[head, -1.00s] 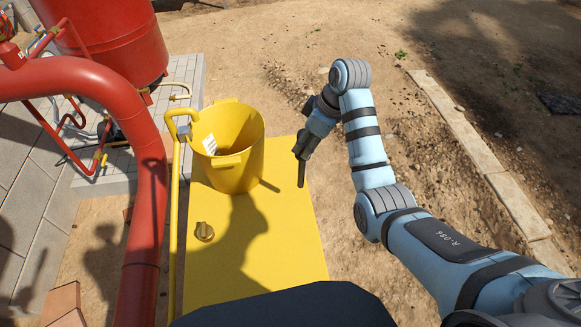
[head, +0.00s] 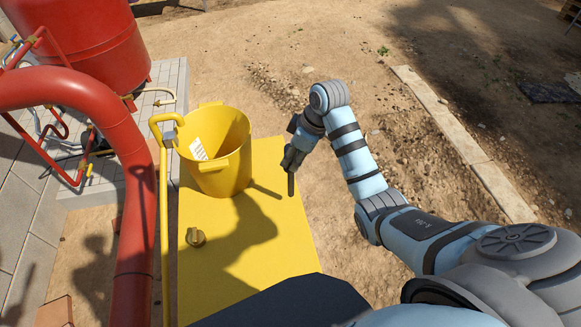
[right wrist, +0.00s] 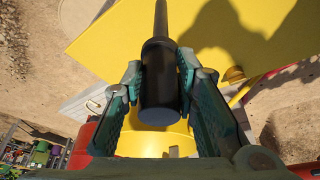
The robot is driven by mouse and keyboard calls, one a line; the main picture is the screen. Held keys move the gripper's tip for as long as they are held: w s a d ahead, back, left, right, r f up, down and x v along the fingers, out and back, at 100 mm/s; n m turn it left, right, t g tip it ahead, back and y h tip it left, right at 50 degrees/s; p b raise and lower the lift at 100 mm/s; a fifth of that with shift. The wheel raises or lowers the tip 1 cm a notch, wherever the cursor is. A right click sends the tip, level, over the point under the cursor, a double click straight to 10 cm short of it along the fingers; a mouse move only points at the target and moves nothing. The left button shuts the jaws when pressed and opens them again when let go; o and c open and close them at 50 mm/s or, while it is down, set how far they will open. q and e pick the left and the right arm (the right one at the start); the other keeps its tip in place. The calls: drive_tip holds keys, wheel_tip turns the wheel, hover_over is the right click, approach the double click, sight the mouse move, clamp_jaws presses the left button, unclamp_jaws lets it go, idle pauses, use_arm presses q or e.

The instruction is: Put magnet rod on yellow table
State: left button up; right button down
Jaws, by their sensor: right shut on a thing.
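The yellow table (head: 225,264) lies in front of me in the head view, and its top also fills the upper part of the right wrist view (right wrist: 120,30). My right gripper (head: 291,158) is over the table's right edge, to the right of the bucket. In the right wrist view the right gripper (right wrist: 160,88) is shut on the magnet rod (right wrist: 160,85), around its thick black handle. The rod's thin grey shaft points down in the head view (head: 291,186), apart from the table top as far as I can tell. My left gripper is not in view.
A yellow bucket (head: 222,180) with a white label stands at the table's far end. A small yellow knob-like object (head: 195,238) lies near the left edge. A yellow rail (head: 165,230) and red pipe (head: 137,200) run along the left. The table's middle is bare.

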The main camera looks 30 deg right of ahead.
sight(291, 174)
wheel_tip(291, 174, down, 5)
drive_tip(key=shift+a, duration=0.1)
drive_tip(key=shift+s, duration=0.15)
drive_tip(key=c, duration=1.6)
unclamp_jaws()
drive_tip(key=o, duration=0.3)
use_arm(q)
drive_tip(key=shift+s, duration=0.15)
use_arm(e)
drive_tip(key=shift+r, duration=0.1)
